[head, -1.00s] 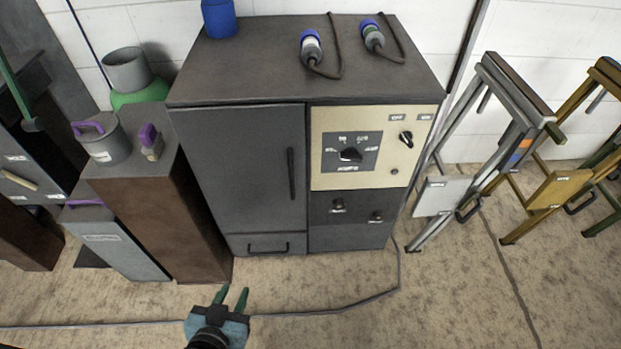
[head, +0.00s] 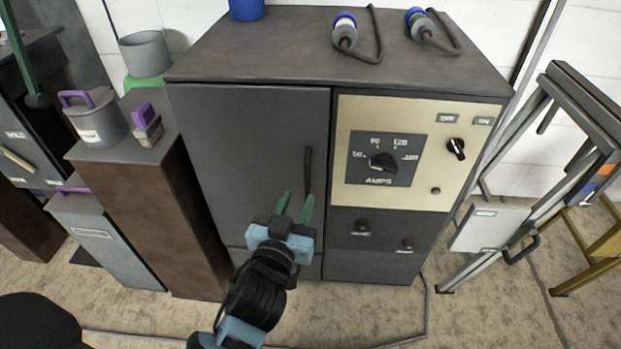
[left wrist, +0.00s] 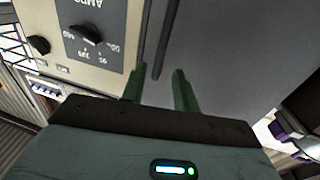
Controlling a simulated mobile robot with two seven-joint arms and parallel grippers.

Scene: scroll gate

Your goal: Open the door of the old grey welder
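The old grey welder (head: 340,55) is a dark grey cabinet in the middle of the head view. Its door (head: 235,150) on the left half looks shut, with a dark vertical bar handle (head: 308,172) near its right edge. My left gripper (head: 298,200) is in front of the door, just below the handle. Its two green fingers are apart with nothing seen between them. In the left wrist view the handle (left wrist: 162,45) lies ahead of the open fingers (left wrist: 159,85); I cannot tell whether they touch it. My right gripper is not in view.
A cream panel (head: 355,185) with knobs is right of the door. A brown cabinet (head: 170,215) stands close on the left, with a grey pot (head: 98,120) near it. A grey folding stand (head: 590,110) is at right. A cable lies on the floor in front.

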